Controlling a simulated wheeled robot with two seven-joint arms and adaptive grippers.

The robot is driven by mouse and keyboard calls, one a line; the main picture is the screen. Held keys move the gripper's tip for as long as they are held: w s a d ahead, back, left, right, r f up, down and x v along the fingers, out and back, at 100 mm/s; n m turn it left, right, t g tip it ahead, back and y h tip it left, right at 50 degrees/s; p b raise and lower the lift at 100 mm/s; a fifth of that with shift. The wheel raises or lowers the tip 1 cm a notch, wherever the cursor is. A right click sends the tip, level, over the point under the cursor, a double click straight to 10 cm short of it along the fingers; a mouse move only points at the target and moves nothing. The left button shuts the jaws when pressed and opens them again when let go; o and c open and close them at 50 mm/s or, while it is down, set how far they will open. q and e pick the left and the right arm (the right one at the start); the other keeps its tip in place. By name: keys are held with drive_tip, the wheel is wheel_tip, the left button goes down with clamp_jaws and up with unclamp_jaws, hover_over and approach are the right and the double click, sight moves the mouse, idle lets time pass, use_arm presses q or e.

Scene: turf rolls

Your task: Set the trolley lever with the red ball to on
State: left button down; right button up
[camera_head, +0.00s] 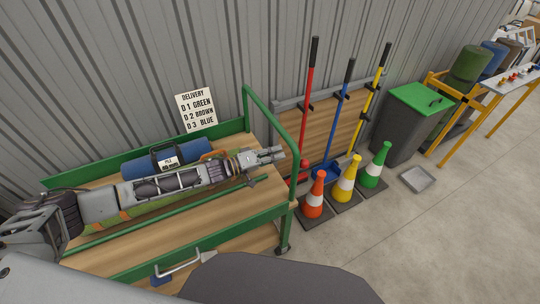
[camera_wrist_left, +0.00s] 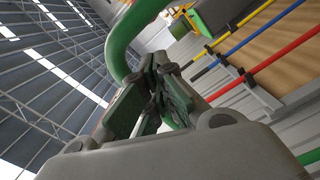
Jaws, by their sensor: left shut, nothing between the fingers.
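The trolley (camera_head: 150,225) has a green frame and wooden decks. A small red rounded shape (camera_head: 304,164) shows just beyond its right end rail, by the foot of the red-handled tool. I cannot tell surely whether it is the lever's ball, and the lever's setting cannot be read. My left gripper (camera_head: 275,154) reaches across the upper deck to the inner side of the green end rail (camera_head: 272,115). It is shut and empty. In the left wrist view its fingers (camera_wrist_left: 158,88) are together beside the green rail (camera_wrist_left: 122,38). My right gripper is out of view.
A blue roll (camera_head: 140,168) lies on the deck behind my left arm. Red, yellow and green cones (camera_head: 344,180) stand right of the trolley, before long-handled tools on a wooden board (camera_head: 335,118). A grey bin (camera_head: 405,120) stands farther right. Floor in front is clear.

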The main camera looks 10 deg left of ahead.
use_arm(q)
drive_tip(key=shift+x, duration=2.6)
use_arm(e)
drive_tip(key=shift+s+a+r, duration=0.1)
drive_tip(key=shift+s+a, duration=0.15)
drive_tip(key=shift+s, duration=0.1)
